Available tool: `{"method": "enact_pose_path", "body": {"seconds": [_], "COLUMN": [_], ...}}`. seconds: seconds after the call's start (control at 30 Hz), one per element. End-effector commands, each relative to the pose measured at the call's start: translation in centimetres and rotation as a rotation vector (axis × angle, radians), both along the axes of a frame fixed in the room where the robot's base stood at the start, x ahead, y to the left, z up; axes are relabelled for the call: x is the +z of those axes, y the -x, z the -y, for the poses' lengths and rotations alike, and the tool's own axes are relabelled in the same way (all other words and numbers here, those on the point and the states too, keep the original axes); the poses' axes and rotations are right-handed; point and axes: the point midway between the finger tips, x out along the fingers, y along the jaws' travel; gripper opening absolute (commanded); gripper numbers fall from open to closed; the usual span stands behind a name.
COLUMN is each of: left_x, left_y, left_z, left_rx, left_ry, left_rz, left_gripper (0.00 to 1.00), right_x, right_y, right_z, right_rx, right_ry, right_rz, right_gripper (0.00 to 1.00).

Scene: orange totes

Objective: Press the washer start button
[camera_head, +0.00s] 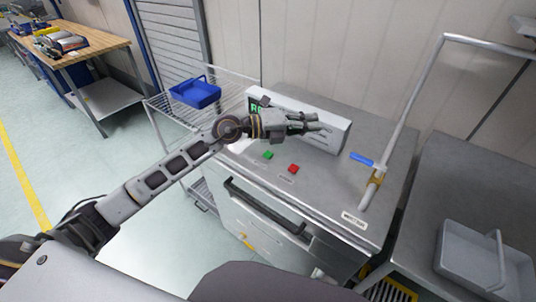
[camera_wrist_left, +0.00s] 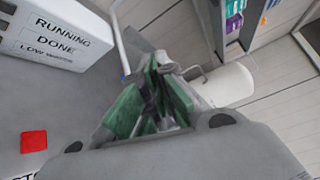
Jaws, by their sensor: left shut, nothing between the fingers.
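The washer (camera_head: 330,190) is a grey metal cabinet with a flat top. A green button (camera_head: 267,155) and a red button (camera_head: 293,169) sit on its top near the front edge. The red button also shows in the left wrist view (camera_wrist_left: 34,142), beside a partly cut-off label. The green button is outside that view. My left gripper (camera_head: 318,124) is shut and empty, above the washer top, behind the two buttons and in front of the indicator box. Its fingers (camera_wrist_left: 158,75) also show in the left wrist view. My right gripper is not in view.
A white indicator box (camera_head: 338,134) stands behind the buttons, with a partly hidden green display. A pipe with a blue-handled valve (camera_head: 362,158) rises at the right. A blue basket (camera_head: 195,92) sits on a wire rack at left. A grey basket (camera_head: 470,262) stands at right.

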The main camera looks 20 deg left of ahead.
Motion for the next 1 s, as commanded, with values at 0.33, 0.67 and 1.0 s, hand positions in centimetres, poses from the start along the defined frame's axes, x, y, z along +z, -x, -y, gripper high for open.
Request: {"method": "enact_pose_path", "body": {"seconds": [0.33, 0.67, 1.0], "left_x": [-4.0, -6.5, -7.0], "left_y": [-2.1, -4.6, -5.7], "left_z": [-3.9, -10.5, -14.3], "left_rx": [0.013, 0.104, 0.17], "left_ry": [-0.359, -0.674, -0.807], "left_rz": [-0.013, -0.065, -0.098], "left_gripper": [0.0, 0.0, 0.0], "right_x": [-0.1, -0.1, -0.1], "right_y": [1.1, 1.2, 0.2], "right_z": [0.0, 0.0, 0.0], "right_rx": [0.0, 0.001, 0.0], "right_ry": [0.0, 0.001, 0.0], "right_rz": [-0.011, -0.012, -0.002], "right_gripper": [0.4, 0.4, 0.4]}}
